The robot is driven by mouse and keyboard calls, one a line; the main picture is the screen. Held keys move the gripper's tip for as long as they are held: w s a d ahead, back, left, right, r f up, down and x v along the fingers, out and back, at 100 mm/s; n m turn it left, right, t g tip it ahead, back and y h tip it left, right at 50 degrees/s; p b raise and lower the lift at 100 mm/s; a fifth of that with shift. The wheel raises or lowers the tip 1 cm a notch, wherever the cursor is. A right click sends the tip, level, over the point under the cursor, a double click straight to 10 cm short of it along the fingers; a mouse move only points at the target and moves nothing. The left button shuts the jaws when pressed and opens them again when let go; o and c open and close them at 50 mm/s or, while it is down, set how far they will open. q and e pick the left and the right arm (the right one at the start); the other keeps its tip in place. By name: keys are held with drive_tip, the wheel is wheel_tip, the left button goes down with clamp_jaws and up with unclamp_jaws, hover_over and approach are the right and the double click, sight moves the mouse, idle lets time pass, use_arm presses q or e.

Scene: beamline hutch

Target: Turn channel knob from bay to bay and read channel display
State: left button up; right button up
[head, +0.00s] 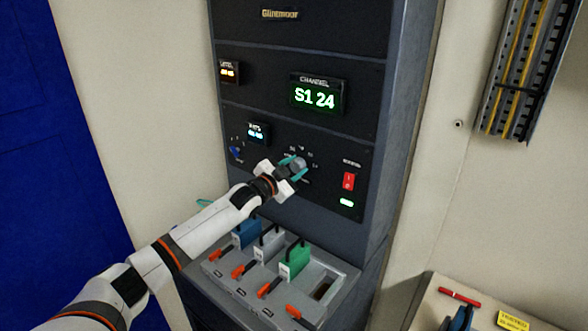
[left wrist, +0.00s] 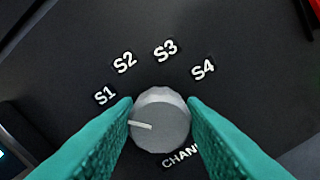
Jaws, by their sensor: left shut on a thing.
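The grey channel knob (left wrist: 162,118) is on the black panel, with the marks S1, S2, S3 and S4 around its top in the left wrist view. Its white line points left, on the S1 side and a little below the S1 mark. My left gripper (head: 294,168) is shut on the knob, with a teal finger on each side. The knob also shows in the head view (head: 299,165), partly hidden by the fingers. My right gripper is not in view.
A red switch (head: 349,181) sits right of the knob and a blue knob (head: 235,152) left of it. Below is a grey tray (head: 337,276) with blue, grey and green handled modules and orange levers. A bench (head: 429,300) with tools stands at lower right.

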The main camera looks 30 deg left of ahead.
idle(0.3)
use_arm(q)
drive_tip(key=o, duration=1)
drive_tip(key=shift+s+f, duration=0.1)
drive_tip(key=shift+s, duration=0.1)
drive_tip(key=s+b, duration=0.3)
drive_tip(key=s, duration=0.8)
drive_tip(key=shift+s+a, duration=0.25)
drive_tip(key=shift+a, duration=0.2)
